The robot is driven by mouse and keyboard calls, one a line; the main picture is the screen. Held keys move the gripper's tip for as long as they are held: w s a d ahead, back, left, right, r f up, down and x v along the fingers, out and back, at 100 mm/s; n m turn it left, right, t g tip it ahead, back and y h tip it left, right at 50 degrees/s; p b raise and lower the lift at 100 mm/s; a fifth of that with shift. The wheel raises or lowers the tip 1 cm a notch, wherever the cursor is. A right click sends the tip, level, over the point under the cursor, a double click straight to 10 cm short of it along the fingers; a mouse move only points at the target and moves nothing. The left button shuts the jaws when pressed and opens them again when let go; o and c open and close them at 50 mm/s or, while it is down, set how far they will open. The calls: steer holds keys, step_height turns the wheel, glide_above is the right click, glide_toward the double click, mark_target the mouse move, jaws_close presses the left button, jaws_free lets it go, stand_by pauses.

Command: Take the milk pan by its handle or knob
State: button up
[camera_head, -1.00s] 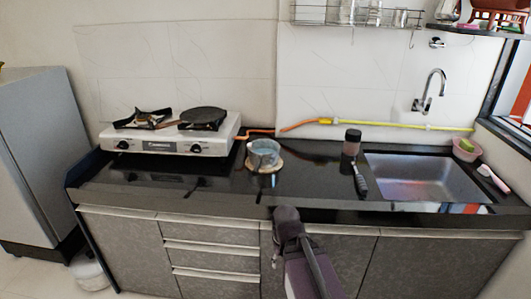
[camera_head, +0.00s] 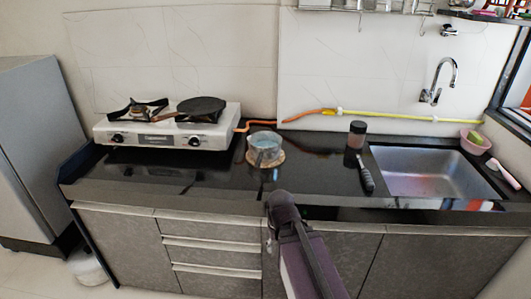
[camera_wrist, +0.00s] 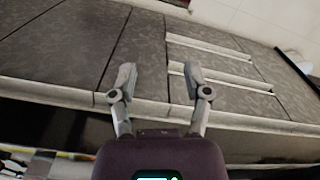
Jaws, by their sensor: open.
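The milk pan (camera_head: 264,147) is a small grey metal pot with a bluish inside. It stands upright on a round wooden mat (camera_head: 252,158) on the black counter, right of the stove. Its handle appears to point toward the front, but it is too small to make out clearly. My gripper (camera_wrist: 155,80) is open and empty in the wrist view, with the cabinet fronts beyond its fingers. The pan is not in the wrist view.
A white gas stove (camera_head: 165,138) with a flat black pan (camera_head: 202,106) stands left. The counter in front of the pan is clear.

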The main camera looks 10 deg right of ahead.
steer(key=w+a+r+n+t+h, duration=0.1)
steer(key=w+r+h, duration=0.1)
steer(key=w+h, duration=0.35)
steer(key=w+a+r+n+t+h, duration=0.1)
steer(key=w+a+r+h, duration=0.15)
steer(key=w, duration=0.65)
steer(key=w+a+r+n+t+h, duration=0.2)
steer(key=w+a+r+t+h, duration=0.2)
steer(key=w+a+r, duration=0.5)
steer(key=shift+w+r+n+t+h+b, duration=0.15)
steer(key=shift+w+n+t+h+b, duration=0.2)
steer(key=shift+h, duration=0.65)
steer(key=b+x, duration=0.2)
steer(key=x, duration=0.6)
steer(key=shift+d, duration=0.2)
steer(key=shift+w+d, duration=0.1)
steer(key=shift+w, duration=0.05)
